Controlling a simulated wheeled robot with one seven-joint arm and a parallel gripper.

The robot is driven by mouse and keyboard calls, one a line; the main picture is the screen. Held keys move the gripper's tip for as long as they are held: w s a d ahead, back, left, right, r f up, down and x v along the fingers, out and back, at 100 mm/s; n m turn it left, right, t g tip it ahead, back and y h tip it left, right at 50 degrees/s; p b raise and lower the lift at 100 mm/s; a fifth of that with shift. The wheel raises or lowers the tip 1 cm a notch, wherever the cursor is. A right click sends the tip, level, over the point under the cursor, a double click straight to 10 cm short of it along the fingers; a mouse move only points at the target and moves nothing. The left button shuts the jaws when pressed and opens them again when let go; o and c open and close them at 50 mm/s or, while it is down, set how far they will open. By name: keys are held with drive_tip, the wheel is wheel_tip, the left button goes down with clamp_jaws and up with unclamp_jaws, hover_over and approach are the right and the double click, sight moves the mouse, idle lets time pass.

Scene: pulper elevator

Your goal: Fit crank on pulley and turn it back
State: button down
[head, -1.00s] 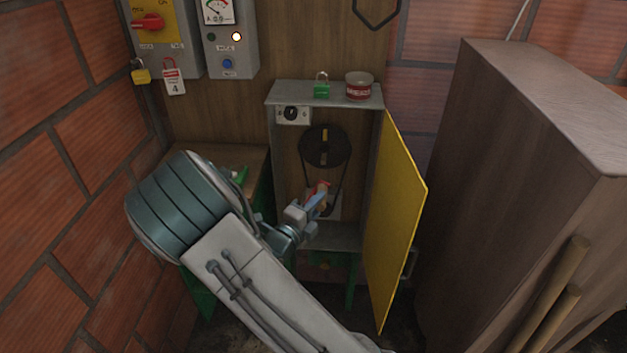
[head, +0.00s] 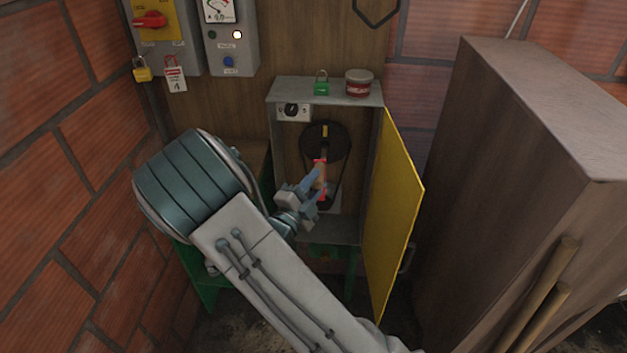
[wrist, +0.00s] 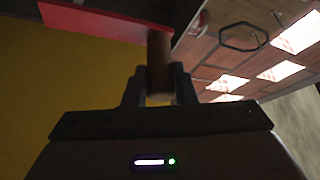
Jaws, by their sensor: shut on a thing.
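The crank's red arm (head: 322,182) stands nearly upright inside the open grey cabinet, in front of the belt's lower end. My gripper (head: 315,178) is shut on the crank's brown handle, near the arm's upper end. In the wrist view the handle (wrist: 159,65) sits between my fingers, below the red arm (wrist: 105,17). The large black upper pulley (head: 312,142) is behind and above, with a yellow mark. The lower pulley is small, dark and partly hidden; I cannot tell how fully the crank sits on it.
The yellow cabinet door (head: 397,215) stands open close at right. A wooden cupboard (head: 535,180) fills the right; a brick wall (head: 60,150) is at left.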

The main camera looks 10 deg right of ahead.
sight(317, 161)
drive_tip(key=shift+w+d+p, duration=0.35)
drive_tip(key=shift+w+d, duration=0.05)
drive_tip(key=shift+w, duration=0.9)
drive_tip(key=shift+w+d+p, duration=0.3)
drive_tip(key=shift+w+d, duration=0.15)
drive_tip(key=shift+w, duration=0.8)
drive_tip(key=shift+w+d+p, duration=0.35)
drive_tip(key=shift+w+d, duration=0.05)
drive_tip(key=shift+w, duration=0.9)
drive_tip(key=shift+r, duration=0.1)
drive_tip(key=shift+w+d+p, duration=0.1)
drive_tip(key=shift+w+p, duration=0.2)
drive_tip(key=shift+p, duration=0.1)
drive_tip(key=shift+s+p, duration=0.15)
drive_tip(key=shift+p, duration=0.3)
drive_tip(key=shift+w+d+p, duration=0.15)
drive_tip(key=shift+w+p, duration=0.4)
drive_tip(key=shift+p, duration=0.15)
drive_tip(key=shift+w+d+p, duration=0.25)
drive_tip(key=shift+w+p, duration=0.05)
drive_tip(key=shift+w, duration=0.5)
drive_tip(key=shift+w+d+p, duration=0.25)
drive_tip(key=shift+w+p, duration=0.05)
drive_tip(key=shift+w, duration=0.45)
idle(0.4)
drive_tip(key=shift+w+a+n+t+p, duration=0.25)
drive_tip(key=shift+a+n+t+p, duration=0.25)
drive_tip(key=shift+a+n, duration=0.4)
